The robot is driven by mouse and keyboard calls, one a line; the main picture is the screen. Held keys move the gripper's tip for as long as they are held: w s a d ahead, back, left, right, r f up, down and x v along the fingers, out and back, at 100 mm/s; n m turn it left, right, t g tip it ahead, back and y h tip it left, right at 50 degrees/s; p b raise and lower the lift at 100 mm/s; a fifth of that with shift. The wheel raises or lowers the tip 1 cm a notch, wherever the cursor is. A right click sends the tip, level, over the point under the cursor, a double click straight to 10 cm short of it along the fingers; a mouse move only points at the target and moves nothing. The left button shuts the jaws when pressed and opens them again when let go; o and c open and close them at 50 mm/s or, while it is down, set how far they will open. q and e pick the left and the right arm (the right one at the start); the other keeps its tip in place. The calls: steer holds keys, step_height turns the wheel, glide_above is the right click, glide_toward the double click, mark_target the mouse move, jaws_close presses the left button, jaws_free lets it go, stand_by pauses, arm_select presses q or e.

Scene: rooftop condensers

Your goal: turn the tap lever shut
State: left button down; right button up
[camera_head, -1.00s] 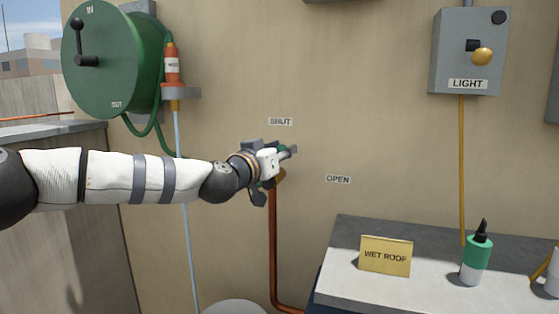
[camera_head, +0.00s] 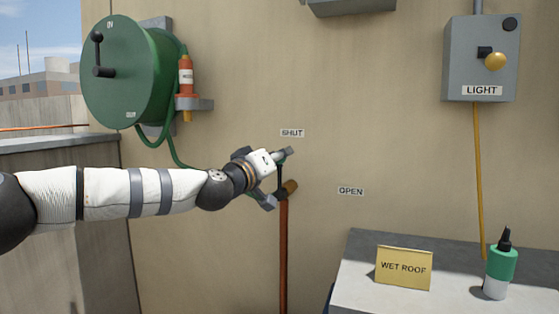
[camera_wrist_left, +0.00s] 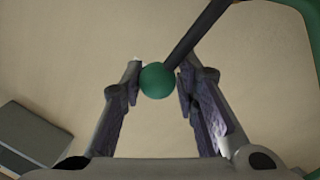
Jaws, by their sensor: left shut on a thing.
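The tap lever is a dark rod (camera_wrist_left: 203,33) with a green ball knob (camera_wrist_left: 158,81) in the left wrist view. The knob sits between the two fingers of my left gripper (camera_head: 280,177), which is shut on it. In the head view the gripper is just below and left of the SHUT label (camera_head: 292,133). The brown tap body (camera_head: 290,188) shows beside the lower finger, on top of a copper pipe (camera_head: 284,255). The lever is mostly hidden there, but a dark stretch runs upward near the tap. My right gripper is not in view.
The OPEN label (camera_head: 351,191) is right of the tap. A WET ROOF sign (camera_head: 404,268) and green-topped bottle (camera_head: 501,265) stand at lower right. The wall between is clear.

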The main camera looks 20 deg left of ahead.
arm_select(q)
steer(key=shift+d+f, duration=0.25)
steer(key=shift+f, duration=0.35)
steer(key=c, duration=1.2)
jaws_free()
steer(key=shift+a+r, duration=0.1)
steer(key=shift+r, duration=0.1)
steer(key=shift+r, duration=0.1)
steer(key=s+a+f, duration=0.1)
steer(key=s+a, duration=0.1)
steer(key=s, duration=0.9)
steer(key=shift+s, duration=0.35)
steer(key=shift+a, duration=0.1)
